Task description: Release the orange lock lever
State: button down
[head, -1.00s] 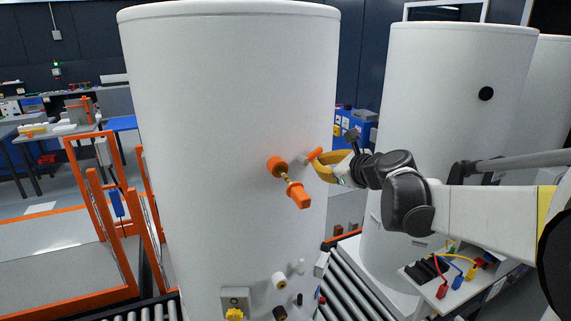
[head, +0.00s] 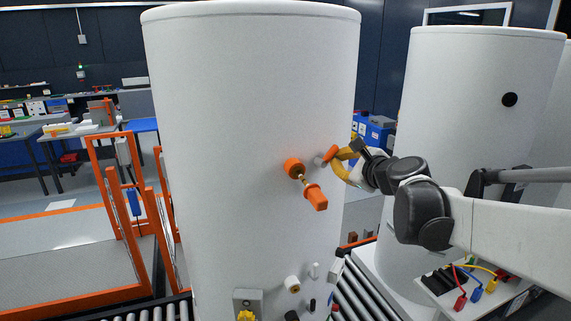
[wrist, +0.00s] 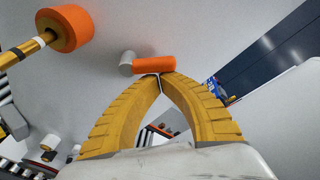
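The short orange lever (head: 330,154) sits on a grey stub on the right side of the white tank (head: 240,90). It shows in the wrist view (wrist: 154,64) as an orange bar lying almost level beside the stub. My gripper (head: 338,158) has two curved yellow fingers, and their tips (wrist: 160,74) meet at the lower edge of the lever. The fingers are shut at the tips with nothing seen between them. I cannot tell whether the tips press on the lever.
Left of the lever, an orange round collar (head: 294,167) carries a brass stem and orange handle (head: 316,198) that stick out from the tank. A second white tank (head: 475,110) stands to the right.

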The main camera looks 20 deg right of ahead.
aim_at(334, 150)
jog(key=n, duration=0.1)
jog(key=r+n+t+h+b, duration=0.1)
jog(key=n, duration=0.1)
jog(key=a+r+n, duration=0.1)
jog(key=n, duration=0.1)
jog(key=shift+s+t+b, duration=0.1)
jog(key=shift+t+b, duration=0.3)
jog(key=shift+a+r, duration=0.25)
jog(key=shift+r, duration=0.15)
jog(key=shift+s+a+r, duration=0.1)
dwell(0.4)
